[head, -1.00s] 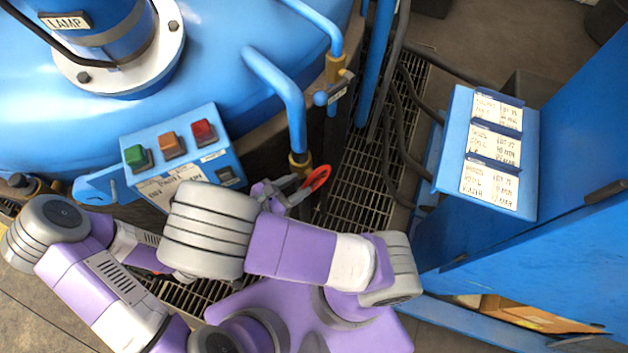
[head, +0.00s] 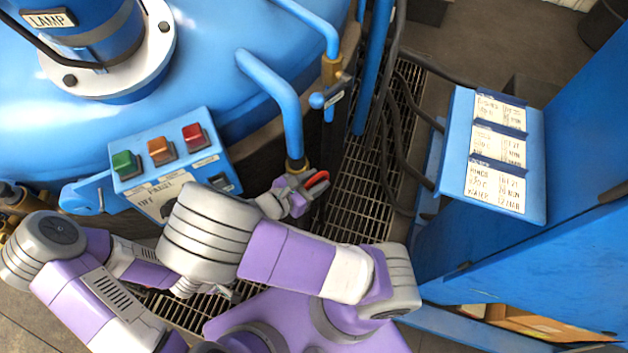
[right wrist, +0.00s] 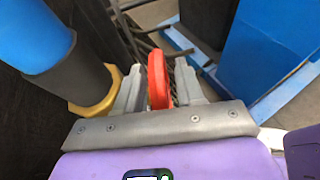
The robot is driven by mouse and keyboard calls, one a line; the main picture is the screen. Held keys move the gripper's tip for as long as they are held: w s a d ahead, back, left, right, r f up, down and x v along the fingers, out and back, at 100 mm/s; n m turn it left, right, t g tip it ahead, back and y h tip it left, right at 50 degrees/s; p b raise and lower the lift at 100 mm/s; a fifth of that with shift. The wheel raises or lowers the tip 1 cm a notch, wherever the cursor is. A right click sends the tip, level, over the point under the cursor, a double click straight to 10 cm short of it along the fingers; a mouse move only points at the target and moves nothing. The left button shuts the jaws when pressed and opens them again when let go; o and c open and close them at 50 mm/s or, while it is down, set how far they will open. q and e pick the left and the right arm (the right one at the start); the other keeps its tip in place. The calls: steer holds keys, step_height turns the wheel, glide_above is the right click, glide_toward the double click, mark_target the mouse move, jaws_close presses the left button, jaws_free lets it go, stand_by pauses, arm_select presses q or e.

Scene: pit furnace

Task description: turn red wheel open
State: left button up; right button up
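The red wheel (head: 318,180) sits at the foot of the blue pipe, beside its brass fitting, and is partly hidden by my right gripper (head: 305,191). In the right wrist view the red wheel (right wrist: 158,80) stands edge-on between the two grey fingers of my right gripper (right wrist: 157,88). The fingers are spread on either side of it, with narrow gaps showing; I see no clear grip. My left gripper (head: 208,289) is low in the head view, partly hidden under my right arm, and its fingers are unclear.
A blue panel box (head: 172,165) with green, orange and red buttons stands left of the wheel. The blue tank (head: 215,85) is behind it. A blue board with labels (head: 492,155) stands right. Black hoses (head: 400,140) run over the floor grating (head: 360,190).

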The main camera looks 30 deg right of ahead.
jaws_close()
